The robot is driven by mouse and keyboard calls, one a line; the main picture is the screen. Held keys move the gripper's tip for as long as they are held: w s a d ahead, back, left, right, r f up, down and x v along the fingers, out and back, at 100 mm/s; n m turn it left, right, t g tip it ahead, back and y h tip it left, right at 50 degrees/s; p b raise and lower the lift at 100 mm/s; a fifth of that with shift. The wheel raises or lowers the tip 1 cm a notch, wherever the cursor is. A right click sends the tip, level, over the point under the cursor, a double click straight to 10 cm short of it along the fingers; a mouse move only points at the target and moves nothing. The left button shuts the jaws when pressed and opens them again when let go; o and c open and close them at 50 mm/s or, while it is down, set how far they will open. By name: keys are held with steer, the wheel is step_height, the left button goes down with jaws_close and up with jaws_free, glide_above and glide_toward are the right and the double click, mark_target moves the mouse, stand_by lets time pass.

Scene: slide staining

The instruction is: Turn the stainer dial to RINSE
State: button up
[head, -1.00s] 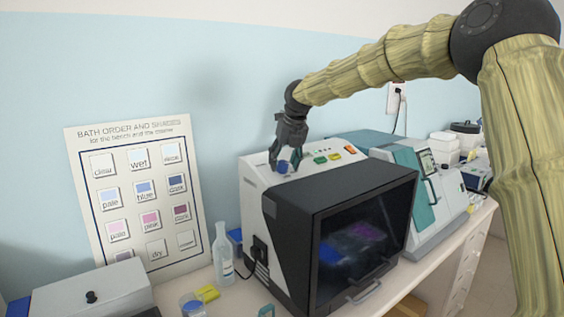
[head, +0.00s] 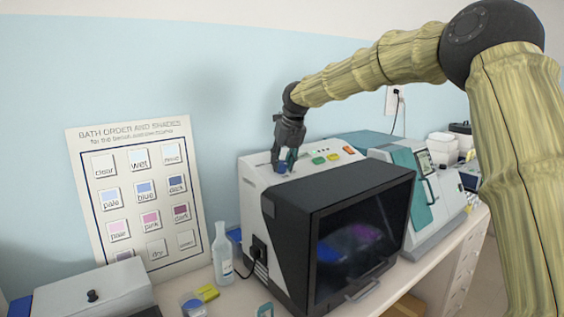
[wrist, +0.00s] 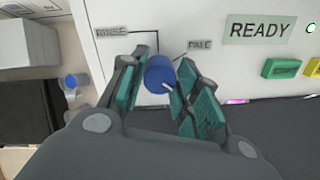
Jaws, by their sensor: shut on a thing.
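The stainer (head: 262,185) is a white machine with a dark front window. Its round blue dial (head: 282,168) is on the top panel and also shows in the wrist view (wrist: 158,74). A pale pointer mark on the dial faces lower right in that view. The printed label RINSE (wrist: 111,32) is up and left of the dial, and PALE (wrist: 199,44) is up and right, each with a thin line toward it. My gripper (head: 287,158) is shut on the dial, with teal finger pads on both sides of it.
A READY display (wrist: 259,29) and coloured buttons (head: 327,157) are right of the dial. A bath-order chart (head: 137,187) leans on the wall.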

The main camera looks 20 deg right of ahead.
steer(key=shift+f, duration=0.2)
stand_by(0.7)
steer(key=o, duration=1)
steer(key=shift+r, duration=0.1)
steer(key=shift+s+r, duration=0.15)
steer(key=shift+r, duration=0.35)
steer(key=v, duration=1.1)
steer(key=shift+s+d+f, duration=0.1)
